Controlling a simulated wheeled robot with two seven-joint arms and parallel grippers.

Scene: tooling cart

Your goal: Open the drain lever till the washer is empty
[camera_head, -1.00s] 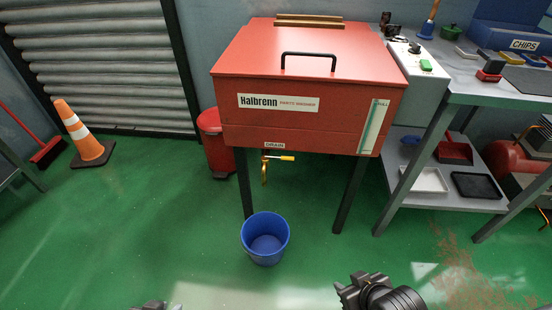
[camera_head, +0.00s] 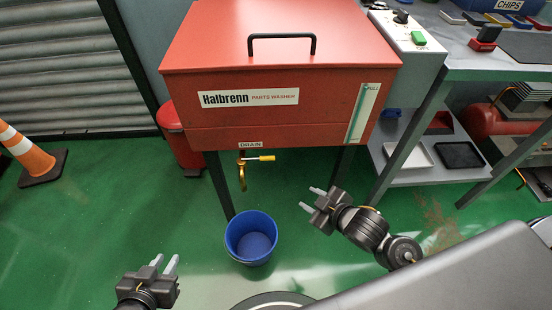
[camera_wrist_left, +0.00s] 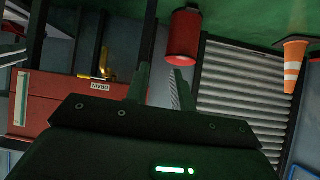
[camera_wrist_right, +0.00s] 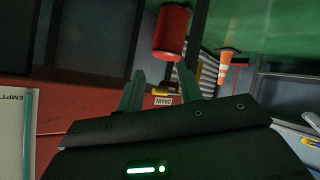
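The red parts washer (camera_head: 270,105) stands on dark legs with its lid down. Its yellow drain lever (camera_head: 262,158) sticks out sideways to the right above a brass spout (camera_head: 242,178), under the DRAIN label. A blue bucket (camera_head: 250,238) stands on the floor below the spout and looks empty. My left gripper (camera_head: 164,264) is open and empty, low and left of the bucket. My right gripper (camera_head: 312,199) is open and empty, right of and below the lever.
A level gauge (camera_head: 363,113) with a FULL mark is on the washer's right front. A red bin (camera_head: 180,138) stands behind the washer's left side. A grey workbench (camera_head: 500,70) with a lower shelf is at right. An orange cone (camera_head: 28,155) is at left.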

